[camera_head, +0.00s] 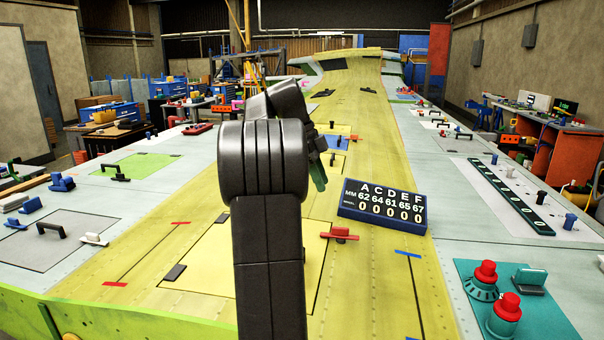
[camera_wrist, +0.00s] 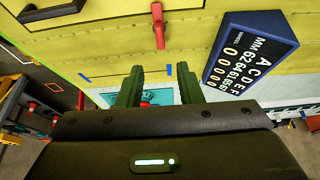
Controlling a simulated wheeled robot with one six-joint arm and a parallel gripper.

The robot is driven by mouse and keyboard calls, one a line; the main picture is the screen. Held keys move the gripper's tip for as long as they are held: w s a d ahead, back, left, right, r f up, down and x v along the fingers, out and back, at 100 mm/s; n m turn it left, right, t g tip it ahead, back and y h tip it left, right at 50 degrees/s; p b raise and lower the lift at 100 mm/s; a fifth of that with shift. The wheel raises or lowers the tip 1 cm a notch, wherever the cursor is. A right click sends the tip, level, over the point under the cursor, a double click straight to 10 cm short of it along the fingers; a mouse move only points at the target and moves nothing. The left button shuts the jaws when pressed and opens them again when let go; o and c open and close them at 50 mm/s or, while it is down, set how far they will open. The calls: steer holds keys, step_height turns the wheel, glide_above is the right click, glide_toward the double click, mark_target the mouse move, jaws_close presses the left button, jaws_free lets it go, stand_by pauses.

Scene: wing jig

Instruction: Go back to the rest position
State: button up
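My gripper (camera_wrist: 160,88) shows in the wrist view with two green fingers spread apart and nothing seen held between them. In the head view my dark arm rises in the middle and hides most of the gripper; a bit of a green finger (camera_head: 318,178) shows at its right. The gripper is over the yellow-green wing panel (camera_head: 375,285).
A dark blue counter block (camera_head: 383,207) with white letters and digits stands on the wing to the right. Red knobs (camera_head: 485,272) sit on a teal plate at the front right. A dark green bar (camera_head: 510,196) lies at right. Small black handles and blue parts are at left.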

mark_target(340, 227)
steer(key=x, duration=1.3)
steer(key=shift+f, duration=0.2)
steer(key=shift+r, duration=0.1)
